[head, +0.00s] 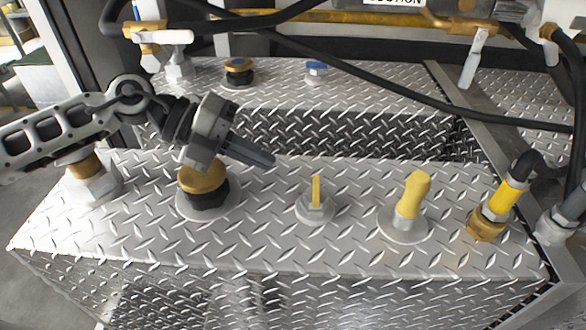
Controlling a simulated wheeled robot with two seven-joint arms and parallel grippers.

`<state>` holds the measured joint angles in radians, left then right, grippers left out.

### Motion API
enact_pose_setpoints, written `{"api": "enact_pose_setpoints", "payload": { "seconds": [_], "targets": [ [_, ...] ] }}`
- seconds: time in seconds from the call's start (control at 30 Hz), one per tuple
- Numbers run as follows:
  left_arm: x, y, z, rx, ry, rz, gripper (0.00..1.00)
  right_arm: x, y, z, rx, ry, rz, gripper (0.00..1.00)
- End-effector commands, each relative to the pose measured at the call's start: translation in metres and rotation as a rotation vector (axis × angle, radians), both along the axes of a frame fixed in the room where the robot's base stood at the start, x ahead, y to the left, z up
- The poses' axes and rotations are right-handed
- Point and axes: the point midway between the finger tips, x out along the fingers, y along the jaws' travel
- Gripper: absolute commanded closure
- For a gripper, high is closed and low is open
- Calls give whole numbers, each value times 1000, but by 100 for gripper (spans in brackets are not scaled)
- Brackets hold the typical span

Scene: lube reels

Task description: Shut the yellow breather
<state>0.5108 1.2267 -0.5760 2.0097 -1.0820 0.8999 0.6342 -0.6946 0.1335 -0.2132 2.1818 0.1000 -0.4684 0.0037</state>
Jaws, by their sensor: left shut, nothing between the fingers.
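A small fitting with a thin upright yellow lever (316,190) on a grey hex base stands in the middle of the front diamond-plate tank top; it looks like the yellow breather. To its right a rounded yellow knob (413,192) stands on a round grey base. My left gripper (272,160) comes in from the left, its fingers shut and empty, pointing right. The fingertips are above the plate, up and left of the yellow lever and apart from it. The gripper body is over a brass-coloured cap (203,178) and hides part of it. My right gripper is not in view.
A yellow-collared hose fitting (506,195) stands at the right of the front tank top (270,235). A black hose (400,95) crosses behind. On the rear tank are a blue-topped fitting (316,70) and another brass cap (239,66). Space around the yellow lever is clear.

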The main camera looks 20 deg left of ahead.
Motion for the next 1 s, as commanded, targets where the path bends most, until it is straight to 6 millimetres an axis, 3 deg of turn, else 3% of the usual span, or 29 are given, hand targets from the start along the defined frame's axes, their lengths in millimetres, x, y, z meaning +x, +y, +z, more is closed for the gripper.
{"api": "enact_pose_setpoints", "payload": {
  "seconds": [0.2,0.4,1.0],
  "targets": [
    [10,-35,-18,-4,-1,-2,100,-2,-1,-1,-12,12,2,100],
    [15,-51,-30,-2,-1,0,100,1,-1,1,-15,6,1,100],
    [18,-57,-33,0,0,-23,100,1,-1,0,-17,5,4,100]
  ]
}}
